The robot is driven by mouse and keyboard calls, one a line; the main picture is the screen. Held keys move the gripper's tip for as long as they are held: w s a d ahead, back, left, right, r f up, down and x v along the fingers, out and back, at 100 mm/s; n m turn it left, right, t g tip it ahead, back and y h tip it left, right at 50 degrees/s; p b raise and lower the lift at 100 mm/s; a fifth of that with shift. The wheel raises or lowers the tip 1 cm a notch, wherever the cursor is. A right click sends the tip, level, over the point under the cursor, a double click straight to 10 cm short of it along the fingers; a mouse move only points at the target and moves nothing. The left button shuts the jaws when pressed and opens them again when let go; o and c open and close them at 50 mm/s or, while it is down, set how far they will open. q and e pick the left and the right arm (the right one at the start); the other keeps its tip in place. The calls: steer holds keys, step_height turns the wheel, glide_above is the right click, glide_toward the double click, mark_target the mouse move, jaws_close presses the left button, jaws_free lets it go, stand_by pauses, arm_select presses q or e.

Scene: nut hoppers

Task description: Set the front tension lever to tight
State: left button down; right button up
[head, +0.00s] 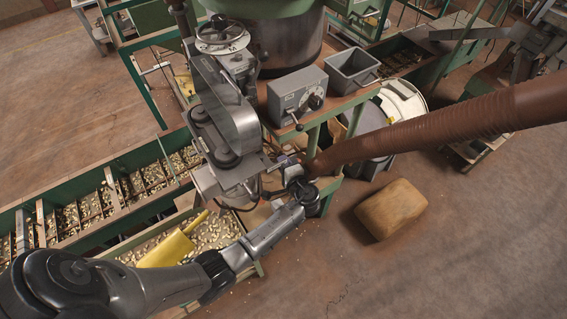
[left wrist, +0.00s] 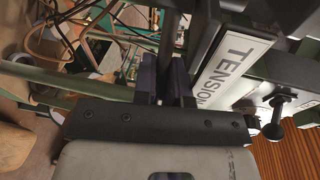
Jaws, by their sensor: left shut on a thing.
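My left gripper (head: 284,163) reaches up from the lower left to the machine's front, below the table corner. In the left wrist view its fingers (left wrist: 166,80) are closed around a dark upright bar, the tension lever (left wrist: 170,38). A white label reading TENSION (left wrist: 236,70) sits just right of the fingers. In the head view the lever is mostly hidden by the gripper and its setting cannot be read. My right gripper is not in view.
A grey control box (head: 297,94) and a grey bin (head: 352,69) stand on the table above the gripper. A thick brown hose (head: 430,129) crosses at right. A sack (head: 391,209) lies on the floor. A yellow scoop (head: 168,248) rests among nuts at left.

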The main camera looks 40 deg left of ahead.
arm_select(q)
steer(key=shift+s+d+m+t+h+p, duration=0.35)
steer(key=shift+s+m+t+h+p, duration=0.3)
steer(key=shift+m+t+h, duration=0.55)
steer(key=shift+s+d+m+t+h+p, duration=0.3)
steer(key=shift+s+m+t+h+p, duration=0.35)
steer(key=shift+m+t+h, duration=0.55)
steer(key=shift+s+d+m+t+h+p, duration=0.45)
steer(key=shift+s+m+t+h, duration=0.35)
steer(key=shift+m+t, duration=0.65)
steer(key=shift+w, duration=0.1)
steer(key=shift+a, duration=0.1)
steer(key=c, duration=1.2)
jaws_free()
